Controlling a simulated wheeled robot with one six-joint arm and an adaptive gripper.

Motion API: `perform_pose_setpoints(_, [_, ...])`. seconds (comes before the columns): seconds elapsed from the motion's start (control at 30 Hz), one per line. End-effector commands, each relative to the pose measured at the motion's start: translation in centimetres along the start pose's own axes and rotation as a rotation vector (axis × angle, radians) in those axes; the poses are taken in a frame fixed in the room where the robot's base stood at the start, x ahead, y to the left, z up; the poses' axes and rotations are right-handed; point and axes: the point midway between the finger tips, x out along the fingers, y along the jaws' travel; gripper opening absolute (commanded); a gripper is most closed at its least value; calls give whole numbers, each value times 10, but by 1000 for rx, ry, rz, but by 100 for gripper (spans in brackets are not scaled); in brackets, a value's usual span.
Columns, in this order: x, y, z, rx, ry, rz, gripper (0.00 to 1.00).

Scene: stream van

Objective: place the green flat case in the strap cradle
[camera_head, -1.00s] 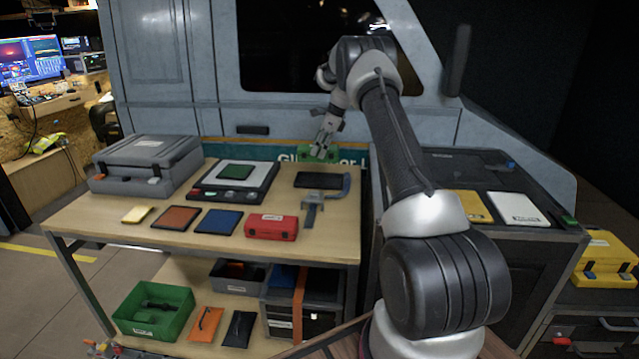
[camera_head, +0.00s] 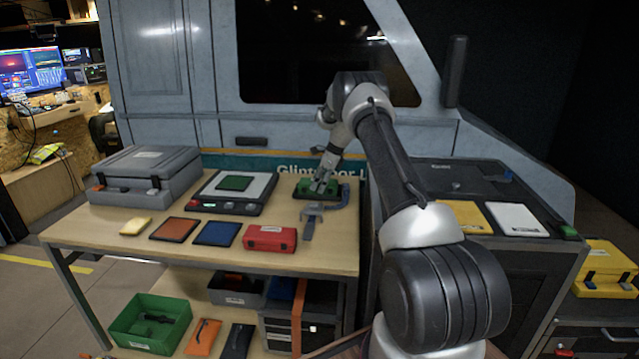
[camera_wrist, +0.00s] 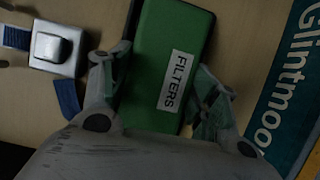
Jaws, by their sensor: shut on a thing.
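The green flat case (camera_head: 306,184), labelled FILTERS, is held between the two fingers of my gripper (camera_head: 322,183) at the back right of the bench. In the wrist view the case (camera_wrist: 163,60) fills the middle, with a finger at each side. The case is over or on a dark flat slab (camera_head: 300,196), mostly hidden; I cannot tell whether they touch. In the wrist view the silver buckle (camera_wrist: 56,48) and blue band are beside the case. These look like the strap cradle.
A black-framed device with a green square (camera_head: 235,184) stands left of my gripper. A red case (camera_head: 270,238), blue panel (camera_head: 217,234) and orange panel (camera_head: 174,229) lie at the front. The grey toolbox (camera_head: 145,172) is far left. The van wall stands close behind.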

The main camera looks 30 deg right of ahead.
Motion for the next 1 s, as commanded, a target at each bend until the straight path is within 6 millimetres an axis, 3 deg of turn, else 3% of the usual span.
perform_pose_setpoints(0.03, [1, 0, 0, 0, 0, 0, 25])
perform_pose_setpoints(0.07, [2, 0, -1, 0, 0, 0, 64])
perform_pose_setpoints(0.17, [1, 0, 0, 0, 0, 0, 82])
perform_pose_setpoints(0.57, [-3, 0, 0, 0, 0, -1, 82])
perform_pose_setpoints(0.67, [-16, -1, 0, 0, 0, -3, 82])
perform_pose_setpoints(1.0, [-90, -1, 0, 1, -1, -3, 82])
